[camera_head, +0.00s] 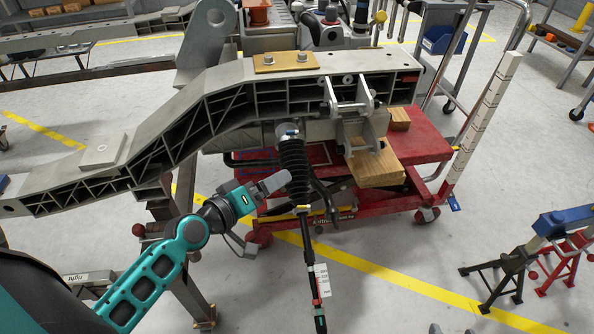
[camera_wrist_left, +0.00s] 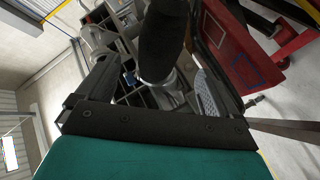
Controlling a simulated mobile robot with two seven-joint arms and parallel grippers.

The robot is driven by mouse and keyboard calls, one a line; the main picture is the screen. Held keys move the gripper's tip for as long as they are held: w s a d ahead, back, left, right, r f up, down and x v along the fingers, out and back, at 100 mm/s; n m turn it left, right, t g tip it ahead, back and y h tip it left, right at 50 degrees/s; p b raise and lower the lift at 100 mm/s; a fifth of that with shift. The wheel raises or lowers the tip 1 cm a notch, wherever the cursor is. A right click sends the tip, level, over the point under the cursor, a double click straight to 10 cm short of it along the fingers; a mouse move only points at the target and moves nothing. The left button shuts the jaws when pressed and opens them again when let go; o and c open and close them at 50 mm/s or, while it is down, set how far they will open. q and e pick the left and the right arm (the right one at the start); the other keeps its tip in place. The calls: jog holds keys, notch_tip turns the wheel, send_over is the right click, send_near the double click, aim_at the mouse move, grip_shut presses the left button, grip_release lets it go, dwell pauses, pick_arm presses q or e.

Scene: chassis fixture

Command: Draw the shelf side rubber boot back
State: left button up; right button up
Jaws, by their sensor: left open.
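A black ribbed rubber boot (camera_head: 295,165) hangs below the grey chassis beam (camera_head: 230,85), on a steering rod (camera_head: 310,255) that runs down toward the front. A gold-coloured ring (camera_head: 302,209) sits at its lower end. My left gripper (camera_head: 276,184) reaches in from the left, with a finger close beside the boot. In the left wrist view the jaws (camera_wrist_left: 150,88) are open, and the dark boot (camera_wrist_left: 162,35) shows between the two fingers, with a silvery metal part below it. I cannot tell whether a finger touches the boot. My right gripper is out of view.
A grey bracket (camera_head: 352,100) hangs right of the boot. A stand leg (camera_head: 188,280) is near my forearm. Sawhorse-like stands (camera_head: 530,250) are at right.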

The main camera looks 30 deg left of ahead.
aim_at(299, 203)
pick_arm(q)
jog(key=b+x, duration=0.1)
jog(key=x, duration=0.8)
jog(key=shift+w+f, duration=0.1)
jog(key=shift+w, duration=0.1)
jog(key=c, duration=1.4)
jog(key=s+d+f, duration=0.1)
jog(key=s, duration=0.1)
jog(key=s+d+f, duration=0.1)
jog(key=s+d, duration=0.1)
jog(key=s+d+f, duration=0.1)
jog(key=shift+s+d+f, duration=0.2)
jog(key=shift+s+f, duration=0.05)
jog(key=shift+s, duration=0.15)
jog(key=o, duration=1.4)
jog(key=shift+a+r, duration=0.1)
